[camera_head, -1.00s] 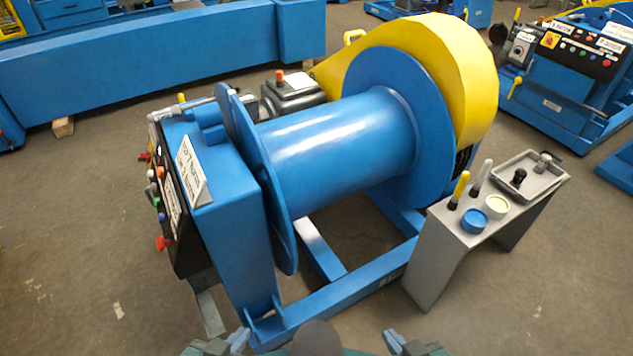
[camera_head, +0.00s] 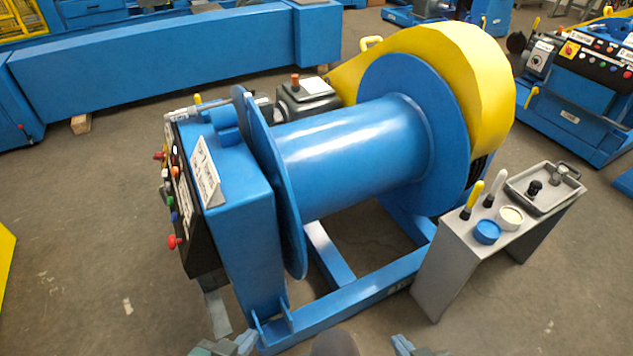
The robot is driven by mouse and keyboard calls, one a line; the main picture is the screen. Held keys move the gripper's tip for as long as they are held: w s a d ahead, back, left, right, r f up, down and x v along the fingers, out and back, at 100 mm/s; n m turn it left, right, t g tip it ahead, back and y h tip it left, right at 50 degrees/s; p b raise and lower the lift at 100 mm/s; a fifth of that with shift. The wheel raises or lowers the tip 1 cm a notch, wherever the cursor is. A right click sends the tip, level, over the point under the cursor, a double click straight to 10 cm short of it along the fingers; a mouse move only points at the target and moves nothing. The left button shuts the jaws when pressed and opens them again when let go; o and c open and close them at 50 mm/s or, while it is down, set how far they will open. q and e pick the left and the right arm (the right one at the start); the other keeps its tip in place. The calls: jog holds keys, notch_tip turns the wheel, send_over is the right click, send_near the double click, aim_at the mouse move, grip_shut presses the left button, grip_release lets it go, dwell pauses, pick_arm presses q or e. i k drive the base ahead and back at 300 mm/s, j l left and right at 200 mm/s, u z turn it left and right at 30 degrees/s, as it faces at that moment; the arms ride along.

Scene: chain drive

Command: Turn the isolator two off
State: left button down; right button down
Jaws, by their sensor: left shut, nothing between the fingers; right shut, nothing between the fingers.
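A black control panel (camera_head: 183,208) with coloured knobs and buttons sits on the left face of the blue winch's end housing (camera_head: 243,215), seen at a steep angle. A red knob (camera_head: 175,241) is low on it and another red one (camera_head: 159,156) is near its top. I cannot tell which control is isolator two. A white label plate (camera_head: 205,173) stands on the housing's top edge, its text unreadable. My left gripper (camera_head: 240,342) is shut and empty at the bottom edge, below the winch frame. My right gripper (camera_head: 403,344) is shut and empty at the bottom edge, further right.
The blue drum (camera_head: 355,155) with its yellow guard (camera_head: 480,75) fills the middle. A grey stand (camera_head: 455,260) with a tray, screwdriver-like tools and round tins is at the right. A second machine (camera_head: 580,90) with a panel is at the back right. Floor left of the winch is clear.

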aim_at(157, 156)
jog(key=k, duration=0.45)
jog(key=z, duration=0.4)
jog(key=k+z, duration=0.15)
jog(key=z, duration=0.25)
jog(key=l+z, duration=0.1)
jog(key=z, duration=0.25)
jog(key=j+z, duration=0.35)
jog(key=k+j+z, duration=0.2)
jog(key=j+z, duration=0.15)
jog(key=k+j, duration=0.15)
jog(key=j, duration=0.35)
jog(key=k+j, duration=0.2)
jog(key=j, duration=0.3)
jog(key=k+j, duration=0.15)
jog(key=j, duration=0.4)
jog(key=k+j, duration=0.15)
jog(key=j, duration=0.35)
jog(key=k+j, duration=0.15)
jog(key=j, duration=0.35)
jog(key=k+j, duration=0.2)
jog(key=j, duration=0.3)
jog(key=k+j, duration=0.15)
jog(key=j, duration=0.4)
jog(key=k+j, duration=0.15)
jog(key=j, duration=0.35)
